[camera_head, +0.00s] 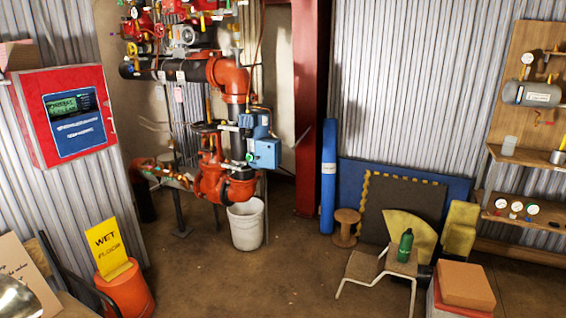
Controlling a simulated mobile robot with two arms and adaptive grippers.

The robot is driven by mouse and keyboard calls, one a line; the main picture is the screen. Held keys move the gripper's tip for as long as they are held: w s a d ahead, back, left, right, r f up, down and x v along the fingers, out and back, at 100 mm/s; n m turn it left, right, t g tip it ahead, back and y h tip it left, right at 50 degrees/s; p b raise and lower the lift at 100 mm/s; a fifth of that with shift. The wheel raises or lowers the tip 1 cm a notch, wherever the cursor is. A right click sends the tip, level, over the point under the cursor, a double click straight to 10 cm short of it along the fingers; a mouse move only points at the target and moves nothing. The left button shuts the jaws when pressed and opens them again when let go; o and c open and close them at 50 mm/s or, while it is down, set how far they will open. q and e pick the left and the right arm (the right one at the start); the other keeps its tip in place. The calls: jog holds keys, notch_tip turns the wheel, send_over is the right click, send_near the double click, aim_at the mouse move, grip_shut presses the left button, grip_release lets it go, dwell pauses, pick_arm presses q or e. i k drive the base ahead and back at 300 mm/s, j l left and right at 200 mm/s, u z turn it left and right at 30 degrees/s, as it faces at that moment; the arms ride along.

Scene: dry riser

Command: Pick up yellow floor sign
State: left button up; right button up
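The yellow floor sign (106,247) is at the lower left of the head view, with "WET FLOOR" in dark letters on its face. It leans slightly and shows above an orange bucket-like container (128,292). Neither my left nor my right gripper shows in this view.
A cardboard sign (25,275) and a shiny metal dome (14,297) are left of the yellow sign. A white bucket (246,224) stands under the red pipes (213,170). A bench (376,263) with a green bottle (404,245) is right. The middle floor is clear.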

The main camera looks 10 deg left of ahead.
aim_at(104, 239)
jog(key=i+j+u, duration=0.15)
jog(key=i+u, duration=0.2)
jog(key=i, duration=0.35)
jog(key=i+u, duration=0.35)
jog(key=i, duration=0.3)
jog(key=i+l+u, duration=0.35)
jog(key=i, duration=0.35)
jog(key=j, duration=0.1)
